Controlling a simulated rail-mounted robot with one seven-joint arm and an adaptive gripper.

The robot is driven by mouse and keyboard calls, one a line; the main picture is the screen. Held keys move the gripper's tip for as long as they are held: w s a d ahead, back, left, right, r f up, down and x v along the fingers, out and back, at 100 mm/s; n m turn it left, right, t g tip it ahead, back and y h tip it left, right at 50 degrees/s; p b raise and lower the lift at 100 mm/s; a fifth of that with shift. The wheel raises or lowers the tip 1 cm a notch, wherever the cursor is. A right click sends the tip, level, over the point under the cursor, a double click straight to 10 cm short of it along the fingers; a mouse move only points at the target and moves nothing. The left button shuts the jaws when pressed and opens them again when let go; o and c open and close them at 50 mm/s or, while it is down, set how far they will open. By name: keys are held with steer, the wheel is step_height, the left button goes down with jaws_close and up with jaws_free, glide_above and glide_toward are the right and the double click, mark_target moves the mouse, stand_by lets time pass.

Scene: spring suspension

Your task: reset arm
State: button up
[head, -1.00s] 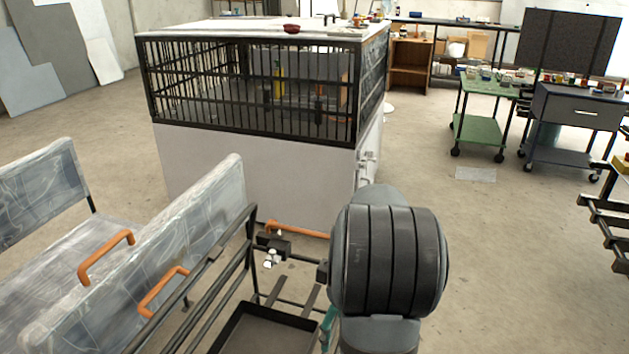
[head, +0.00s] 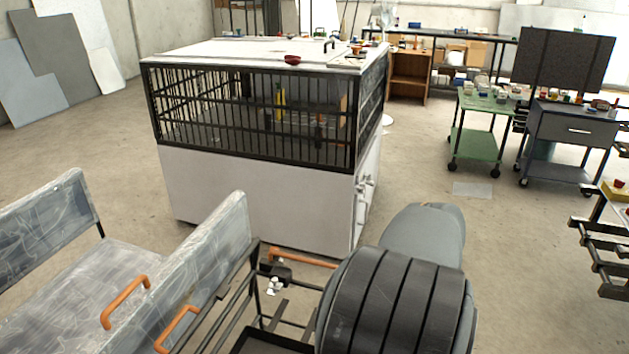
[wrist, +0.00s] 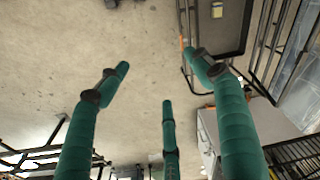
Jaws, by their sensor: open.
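My gripper (wrist: 160,75) shows in the wrist view with three green segmented fingers spread wide. It is open and nothing is between the fingers. It hangs over bare concrete floor. In the head view my dark, ribbed arm link (head: 395,310) fills the lower middle, and the gripper is hidden there.
A barred enclosure (head: 260,190) with white lower panels stands ahead. Plastic-wrapped seats (head: 205,250) with orange handles are at left, beside a black frame. A dark tray (wrist: 238,40) lies near my fingers. A green cart (head: 470,145) stands at right. Open floor lies between.

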steer(key=s+d+r+m+p, duration=0.2)
steer(key=s+r+p, duration=0.2)
steer(key=r, duration=0.5)
steer(key=shift+s+d+r+p, duration=0.25)
steer(key=shift+d+r+p, duration=0.05)
steer(key=shift+p, duration=0.8)
